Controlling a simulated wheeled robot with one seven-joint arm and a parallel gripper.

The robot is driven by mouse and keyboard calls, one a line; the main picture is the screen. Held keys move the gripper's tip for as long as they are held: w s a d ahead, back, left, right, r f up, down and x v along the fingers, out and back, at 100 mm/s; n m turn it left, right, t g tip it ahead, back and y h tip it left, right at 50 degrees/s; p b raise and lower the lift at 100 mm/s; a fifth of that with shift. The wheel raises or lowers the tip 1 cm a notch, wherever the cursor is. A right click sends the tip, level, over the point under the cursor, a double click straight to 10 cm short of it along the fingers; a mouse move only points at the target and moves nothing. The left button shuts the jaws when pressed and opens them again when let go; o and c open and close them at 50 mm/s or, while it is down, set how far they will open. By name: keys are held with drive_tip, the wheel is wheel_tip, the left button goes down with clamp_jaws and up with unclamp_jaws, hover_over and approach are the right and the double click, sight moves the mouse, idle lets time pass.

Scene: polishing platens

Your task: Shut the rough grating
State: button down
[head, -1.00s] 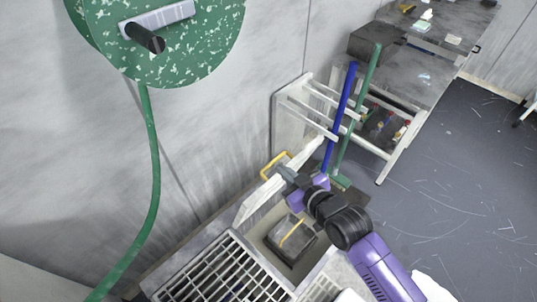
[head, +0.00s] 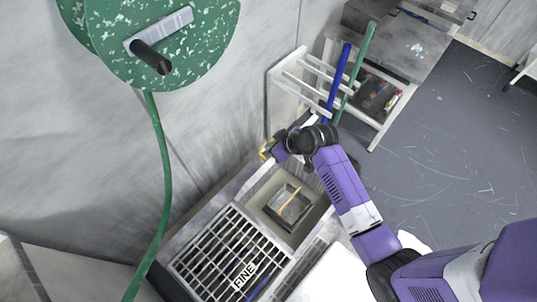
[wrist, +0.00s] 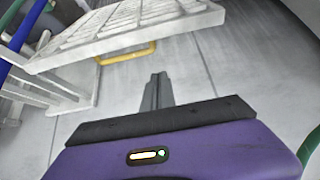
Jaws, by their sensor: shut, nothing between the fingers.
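The rough grating, a pale barred panel with no readable label, is raised beside the wall. It shows edge-on in the head view (head: 262,178) and from nearer in the wrist view (wrist: 135,25). Its yellow handle (head: 265,149) is partly hidden by my gripper in the head view; in the wrist view the handle (wrist: 126,55) is clear. The uncovered basin (head: 262,207) holds a dark box (head: 291,209) with a yellow handle. My gripper (wrist: 159,77) is shut and empty. Its fingertips point towards the wall, beside the panel; I see no clear contact.
A flat grating (head: 212,250) labelled FINE covers the neighbouring basin. A white rack (head: 300,80) with blue (head: 339,78) and green (head: 355,70) poles stands just beyond my gripper. A green hose (head: 164,190) hangs at the left. Open floor (head: 440,150) lies right.

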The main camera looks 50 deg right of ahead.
drive_tip(key=f, duration=0.2)
drive_tip(key=w+f+p, duration=0.1)
drive_tip(key=f, duration=0.2)
drive_tip(key=w+f, duration=0.1)
drive_tip(key=f, duration=0.1)
drive_tip(key=shift+f+p, duration=0.25)
drive_tip(key=shift+p, duration=0.05)
drive_tip(key=shift+s+f, duration=0.25)
drive_tip(key=shift+s, duration=0.15)
